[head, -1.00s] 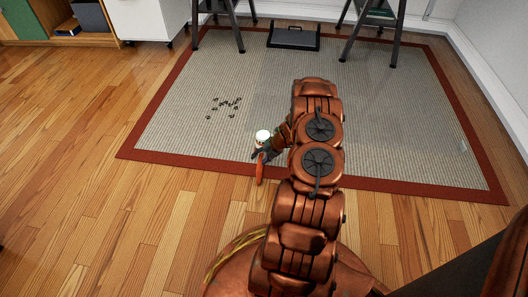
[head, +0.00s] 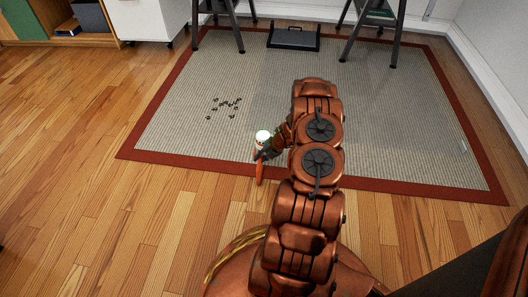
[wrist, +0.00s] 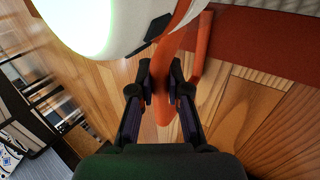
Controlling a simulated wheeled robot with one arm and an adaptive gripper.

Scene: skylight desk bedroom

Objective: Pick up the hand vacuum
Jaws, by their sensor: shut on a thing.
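The hand vacuum shows in the head view as a small white body (head: 263,136) with an orange part (head: 260,172) below it, at the rug's front edge. In the wrist view its white body (wrist: 105,22) fills the upper left, with an orange handle (wrist: 163,62) curving down. My gripper (wrist: 160,80) is shut on the orange handle, one finger on each side of it. In the head view my gripper (head: 266,154) is small and partly merges with the vacuum, so its fingers are hard to make out there.
A grey rug (head: 300,110) with a red border covers the floor ahead, with several small dark bits (head: 222,107) scattered on it. A dark tray-like object (head: 294,35) and dark trestle legs (head: 362,35) stand at the back. Wooden floor (head: 80,210) is clear at left.

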